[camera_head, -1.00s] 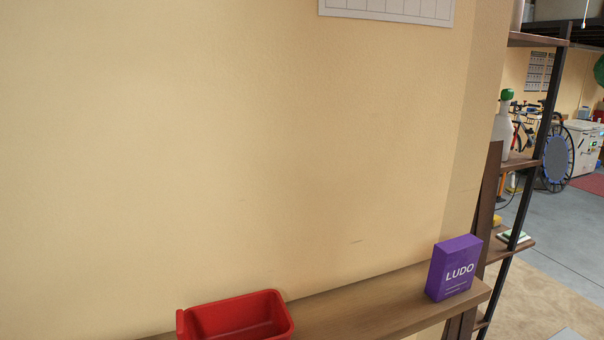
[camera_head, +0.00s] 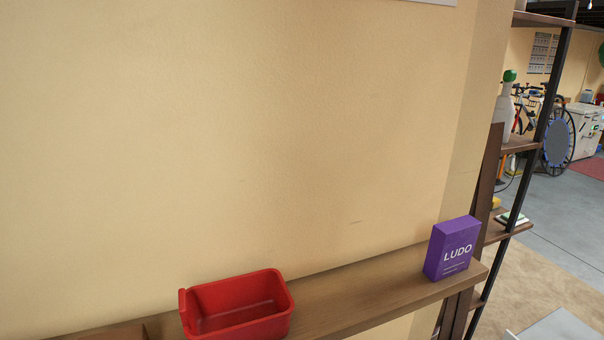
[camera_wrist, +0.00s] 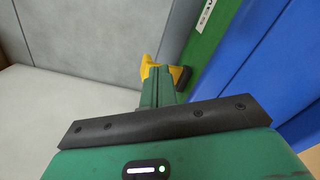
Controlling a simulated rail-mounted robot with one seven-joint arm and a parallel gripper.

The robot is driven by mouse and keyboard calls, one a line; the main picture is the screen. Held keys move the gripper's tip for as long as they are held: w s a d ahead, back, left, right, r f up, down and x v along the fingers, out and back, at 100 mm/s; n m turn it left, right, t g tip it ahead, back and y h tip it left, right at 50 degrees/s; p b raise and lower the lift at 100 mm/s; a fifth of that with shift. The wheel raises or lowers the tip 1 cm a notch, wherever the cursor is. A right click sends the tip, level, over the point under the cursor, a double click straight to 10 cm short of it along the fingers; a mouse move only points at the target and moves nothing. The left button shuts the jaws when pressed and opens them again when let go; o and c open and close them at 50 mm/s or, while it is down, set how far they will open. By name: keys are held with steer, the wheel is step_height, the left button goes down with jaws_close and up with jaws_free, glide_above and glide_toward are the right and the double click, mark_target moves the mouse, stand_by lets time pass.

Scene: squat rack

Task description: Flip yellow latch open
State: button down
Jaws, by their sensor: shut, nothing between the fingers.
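In the wrist view, a yellow latch (camera_wrist: 147,65) shows just past the tips of my gripper (camera_wrist: 161,72). My gripper's green fingers are together and hold nothing. They hide the middle of the latch. A dark piece shows at the latch's right side. I cannot tell whether the fingertips touch the latch or whether the latch is open. The latch and my gripper are not seen in the head view.
Grey panels (camera_wrist: 85,40) stand behind and left, with green (camera_wrist: 210,45) and blue (camera_wrist: 260,60) surfaces close on the right. In the head view, a wooden shelf (camera_head: 350,295) holds a red bin (camera_head: 237,305) and a purple LUDO box (camera_head: 452,250).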

step_height(320, 180, up, 7)
steer(key=p, duration=0.6)
steer(key=shift+f, duration=0.1)
